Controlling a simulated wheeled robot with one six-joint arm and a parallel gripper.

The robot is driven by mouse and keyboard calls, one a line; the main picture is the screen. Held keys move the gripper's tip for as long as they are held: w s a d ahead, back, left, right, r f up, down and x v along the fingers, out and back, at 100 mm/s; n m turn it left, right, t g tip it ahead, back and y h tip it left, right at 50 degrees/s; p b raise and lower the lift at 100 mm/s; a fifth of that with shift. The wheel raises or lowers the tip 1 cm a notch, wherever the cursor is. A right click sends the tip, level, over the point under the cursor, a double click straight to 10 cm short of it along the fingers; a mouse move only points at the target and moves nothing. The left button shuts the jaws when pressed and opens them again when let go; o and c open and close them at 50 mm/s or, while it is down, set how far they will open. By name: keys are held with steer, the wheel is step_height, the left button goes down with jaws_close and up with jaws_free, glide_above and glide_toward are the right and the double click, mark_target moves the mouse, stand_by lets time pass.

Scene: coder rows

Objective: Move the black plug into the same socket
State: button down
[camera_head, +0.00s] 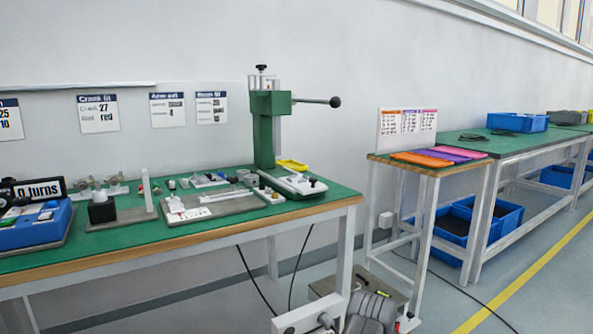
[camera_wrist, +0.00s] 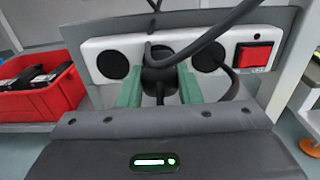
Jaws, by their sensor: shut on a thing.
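In the wrist view a white socket strip (camera_wrist: 135,47) runs across the top, with dark round socket places and a red switch (camera_wrist: 253,56) at its right end. The black plug (camera_wrist: 158,74) is at the middle place, between the green fingers of my gripper (camera_wrist: 160,92), which is shut on it. I cannot tell whether the plug is seated or just in front of its socket. A thick black cable rises from it to the upper right. The right place (camera_wrist: 207,56) has a black cable beside it. The left place (camera_wrist: 112,65) is uncovered by cables. The strip also shows low in the head view (camera_head: 305,318).
A red crate (camera_wrist: 40,98) with black items stands left of the strip in the wrist view. In the head view a green-topped workbench (camera_head: 335,193) stands above the strip, with a thin leg close by. Loose cables hang to the floor. Open floor lies to the right.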

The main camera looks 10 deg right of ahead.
steer(key=shift+w+a, duration=0.1)
steer(key=shift+w, duration=0.15)
stand_by(0.5)
steer(key=c, duration=0.9)
jaws_free()
steer(key=shift+c, duration=0.2)
steer(key=p+v, duration=0.4)
steer(key=v, duration=0.9)
steer(key=shift+s, duration=0.4)
steer(key=b+x, duration=0.4)
steer(key=x, duration=0.9)
steer(key=shift+w, duration=0.4)
steer(key=shift+s, duration=0.1)
